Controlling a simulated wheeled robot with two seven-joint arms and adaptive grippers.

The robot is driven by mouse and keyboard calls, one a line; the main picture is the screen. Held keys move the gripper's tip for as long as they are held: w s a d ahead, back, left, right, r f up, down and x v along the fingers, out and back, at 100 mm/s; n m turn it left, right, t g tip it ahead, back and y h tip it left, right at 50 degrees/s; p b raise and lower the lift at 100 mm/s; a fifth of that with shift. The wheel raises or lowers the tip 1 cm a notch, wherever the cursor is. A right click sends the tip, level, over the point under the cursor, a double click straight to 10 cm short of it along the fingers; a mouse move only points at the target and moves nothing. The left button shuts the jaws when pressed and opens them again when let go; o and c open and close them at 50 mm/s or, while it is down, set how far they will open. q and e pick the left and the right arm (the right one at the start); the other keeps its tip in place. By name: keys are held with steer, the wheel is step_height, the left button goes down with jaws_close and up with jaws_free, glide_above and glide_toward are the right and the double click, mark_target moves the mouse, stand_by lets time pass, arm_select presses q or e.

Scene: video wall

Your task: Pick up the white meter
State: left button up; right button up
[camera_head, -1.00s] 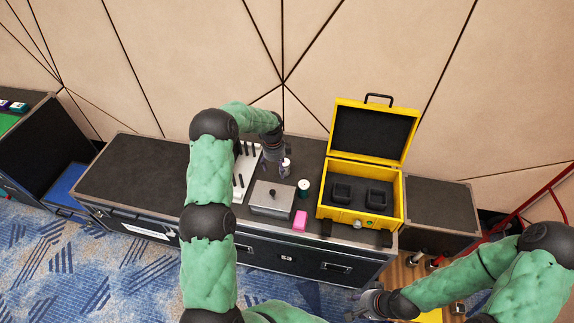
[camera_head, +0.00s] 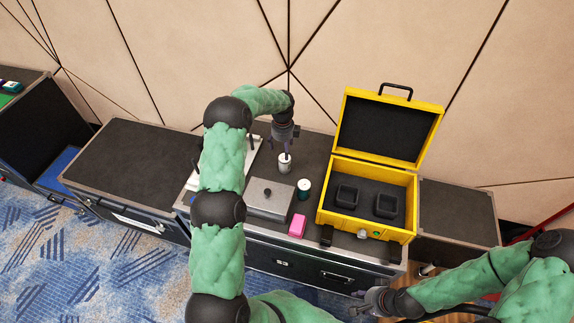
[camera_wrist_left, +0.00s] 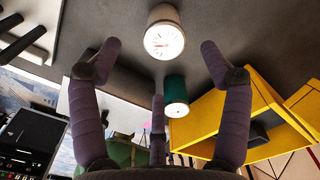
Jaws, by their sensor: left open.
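The white meter (camera_head: 284,163) is a small white cylinder standing on the black case top, left of the yellow case. In the left wrist view its round dial face (camera_wrist_left: 164,40) with red and dark marks shows beyond the fingertips. My left gripper (camera_head: 285,145) is directly above the meter in the head view, pointing down. In the left wrist view its fingers (camera_wrist_left: 160,60) are spread wide, with the meter between and beyond them, apart from it. My right gripper (camera_head: 368,300) is low at the bottom right, away from the meter; its finger state is unclear.
A green cylinder with a white top (camera_head: 304,188) stands right of a grey lidded box (camera_head: 270,200). A pink block (camera_head: 297,226) lies in front. The open yellow case (camera_head: 327,205) holds black foam with two square cutouts. A white rack (camera_head: 250,160) lies behind my left arm.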

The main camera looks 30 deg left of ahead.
mark_target(283, 158)
arm_select(q)
step_height(283, 158, down, 5)
steer(key=shift+b, duration=0.3)
steer(key=f, duration=0.3)
steer(key=f+b, duration=0.1)
steer(key=f, duration=0.1)
steer(key=shift+w+d+f, duration=0.15)
steer(key=shift+w+f, duration=0.1)
steer(key=shift+f, duration=0.05)
steer(key=c, duration=1.4)
